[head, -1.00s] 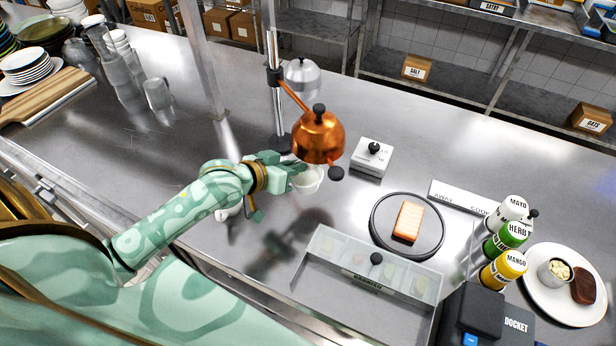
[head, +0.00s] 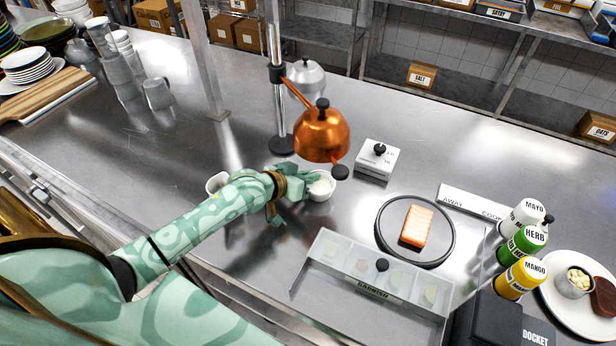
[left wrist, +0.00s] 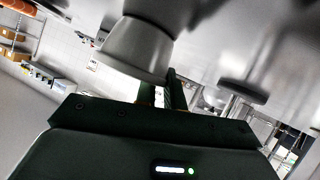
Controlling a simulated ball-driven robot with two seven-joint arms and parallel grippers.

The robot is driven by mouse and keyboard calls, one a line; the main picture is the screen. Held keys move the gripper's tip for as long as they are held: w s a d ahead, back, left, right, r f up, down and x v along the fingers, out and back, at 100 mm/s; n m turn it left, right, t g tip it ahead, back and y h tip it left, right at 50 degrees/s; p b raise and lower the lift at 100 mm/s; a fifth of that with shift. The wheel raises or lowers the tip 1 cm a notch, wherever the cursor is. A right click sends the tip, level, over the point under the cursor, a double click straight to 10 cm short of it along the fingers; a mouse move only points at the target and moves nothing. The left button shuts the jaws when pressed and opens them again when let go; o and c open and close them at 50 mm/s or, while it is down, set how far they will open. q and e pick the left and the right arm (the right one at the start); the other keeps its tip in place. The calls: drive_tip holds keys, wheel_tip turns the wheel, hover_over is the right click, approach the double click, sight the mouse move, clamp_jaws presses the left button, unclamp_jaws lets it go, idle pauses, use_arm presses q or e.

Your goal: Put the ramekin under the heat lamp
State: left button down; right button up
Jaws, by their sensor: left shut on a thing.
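The copper heat lamp (head: 322,135) hangs from an arm on a metal post, its rim turned down over the steel counter. My left gripper (head: 304,187) is shut on a small white ramekin (head: 321,188). The ramekin looks upright and shows just below the lamp, toward the near side; I cannot tell whether it touches the counter. In the left wrist view the ramekin (left wrist: 135,47) shows large and pale by the fingers (left wrist: 160,95). My right gripper is not in view.
A second white cup (head: 214,184) stands behind my left forearm. A white control box (head: 377,160) with a black knob stands right of the lamp. A dark round plate (head: 384,249) with a salmon piece and a garnish tray (head: 318,285) lie nearer.

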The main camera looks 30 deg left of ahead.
use_arm(q)
drive_tip(key=c, duration=1.5)
unclamp_jaws()
drive_tip(key=shift+f, duration=0.1)
drive_tip(key=shift+s+r, duration=0.15)
drive_tip(key=shift+r, duration=0.1)
drive_tip(key=p+v, duration=0.3)
drive_tip(key=v, duration=0.8)
drive_tip(key=shift+s+a, duration=0.15)
drive_tip(key=shift+s, duration=0.15)
drive_tip(key=shift+r, duration=0.15)
